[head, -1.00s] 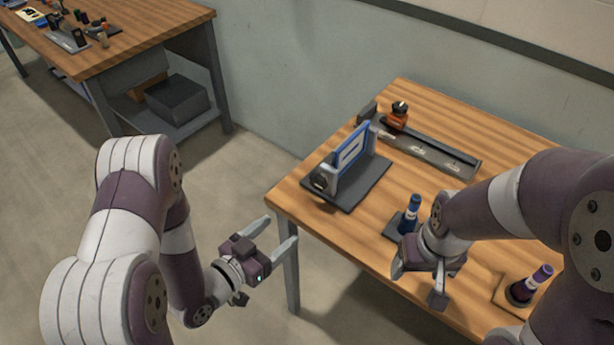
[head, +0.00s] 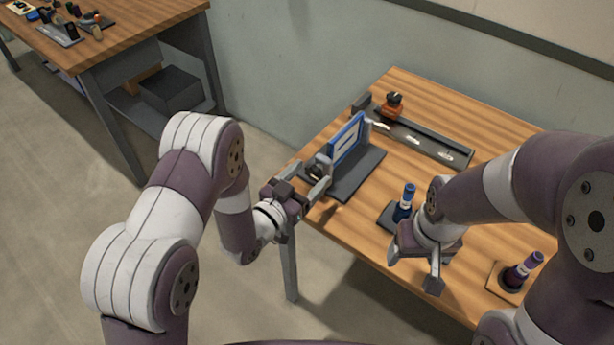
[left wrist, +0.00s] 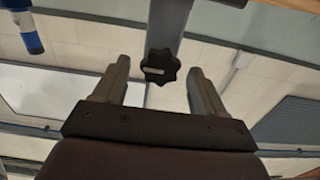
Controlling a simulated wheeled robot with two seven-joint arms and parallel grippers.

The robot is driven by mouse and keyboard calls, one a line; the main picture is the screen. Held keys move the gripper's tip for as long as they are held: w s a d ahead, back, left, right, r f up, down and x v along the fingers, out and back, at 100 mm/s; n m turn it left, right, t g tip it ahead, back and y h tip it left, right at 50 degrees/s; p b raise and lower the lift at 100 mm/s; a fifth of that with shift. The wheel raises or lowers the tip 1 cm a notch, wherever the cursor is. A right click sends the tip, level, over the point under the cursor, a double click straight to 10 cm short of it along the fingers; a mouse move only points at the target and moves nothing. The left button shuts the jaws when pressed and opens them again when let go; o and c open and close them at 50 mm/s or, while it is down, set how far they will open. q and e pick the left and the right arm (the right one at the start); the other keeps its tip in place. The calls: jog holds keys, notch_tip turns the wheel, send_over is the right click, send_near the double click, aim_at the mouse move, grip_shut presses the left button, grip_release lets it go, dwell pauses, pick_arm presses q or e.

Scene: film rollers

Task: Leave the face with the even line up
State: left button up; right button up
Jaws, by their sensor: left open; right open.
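A blue-framed panel (head: 347,141) with a pale mark on its visible face stands tilted in a stand with a dark base (head: 357,180); I cannot tell if the line is even. A black lobed knob (left wrist: 160,66) is on the stand's near end. My left gripper (head: 315,174) is open at this end. In the left wrist view its fingers (left wrist: 157,82) lie on either side of the knob, with gaps to it. My right gripper (head: 414,268) is open and empty near the table's front. A blue roller (head: 404,203) stands in a dark holder beside it.
A purple roller (head: 524,270) stands on a wooden block at the right. A long dark tray (head: 430,143) and an orange bottle with a black top (head: 391,105) are at the back. A second table (head: 130,35) with small items stands far left.

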pick_arm(q)
jog(key=shift+c, duration=0.3)
jog(key=c, duration=1)
jog(key=shift+n, duration=0.4)
jog(key=n, duration=0.8)
jog(key=shift+a+n+p, duration=0.15)
jog(key=shift+n+p, duration=0.15)
jog(key=shift+p, duration=0.05)
jog(key=n, duration=0.4)
jog(key=shift+f+p, duration=0.15)
jog(key=shift+p, duration=0.2)
jog(key=shift+w+n+p, duration=0.1)
jog(key=shift+n+p, duration=0.25)
jog(key=shift+n, duration=1.85)
jog(key=shift+f, duration=0.1)
